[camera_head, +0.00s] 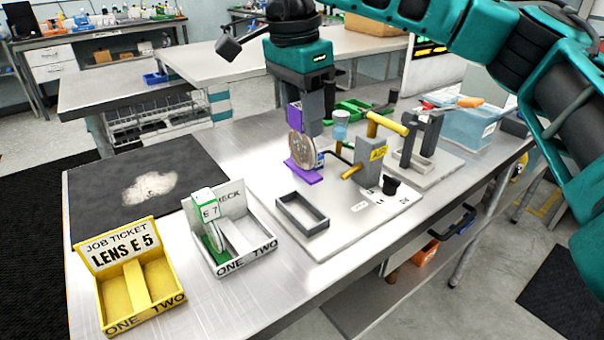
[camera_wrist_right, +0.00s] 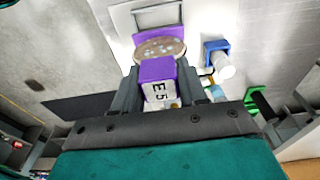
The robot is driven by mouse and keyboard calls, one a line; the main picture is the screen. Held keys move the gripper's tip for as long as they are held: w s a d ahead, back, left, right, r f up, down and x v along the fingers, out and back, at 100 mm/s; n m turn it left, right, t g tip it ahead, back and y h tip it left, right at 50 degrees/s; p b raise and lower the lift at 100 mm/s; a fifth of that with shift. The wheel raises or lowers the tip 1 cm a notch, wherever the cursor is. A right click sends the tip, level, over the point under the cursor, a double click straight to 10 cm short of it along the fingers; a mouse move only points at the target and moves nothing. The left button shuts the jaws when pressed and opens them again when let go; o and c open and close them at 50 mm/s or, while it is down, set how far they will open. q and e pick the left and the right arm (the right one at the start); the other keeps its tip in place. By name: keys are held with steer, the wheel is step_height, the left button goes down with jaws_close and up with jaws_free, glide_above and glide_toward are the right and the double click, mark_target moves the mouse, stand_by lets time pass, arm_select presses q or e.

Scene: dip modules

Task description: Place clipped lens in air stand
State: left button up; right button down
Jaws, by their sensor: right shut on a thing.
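My right gripper (camera_head: 312,128) is shut on a purple clip (camera_head: 294,116), which holds a round, clear, speckled lens (camera_head: 301,150) upright. A purple piece (camera_head: 303,174) shows at the lens's lower edge. In the right wrist view the clip (camera_wrist_right: 157,70) carries a white E 5 label (camera_wrist_right: 160,93) between the fingers, with the lens (camera_wrist_right: 160,49) beyond. An empty grey open tray (camera_head: 302,212) is on that plate, nearer the front. My left gripper is out of view.
A yellow JOB TICKET LENS E 5 tray (camera_head: 128,285) and a white CHECK tray (camera_head: 232,243) holding a green E 7 clip (camera_head: 207,212) stand at the front left. A yellow-ended bar (camera_head: 388,124) and a second black-framed stand (camera_head: 425,148) are close to the right.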

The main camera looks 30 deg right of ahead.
mark_target(302, 167)
step_height(302, 167, down, 5)
steer(key=shift+f, duration=2.3)
arm_select(q)
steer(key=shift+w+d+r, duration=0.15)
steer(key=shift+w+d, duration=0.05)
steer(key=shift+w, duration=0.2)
steer(key=shift+b, duration=0.3)
arm_select(e)
steer(key=shift+f, duration=0.1)
steer(key=c, duration=0.6)
jaws_free()
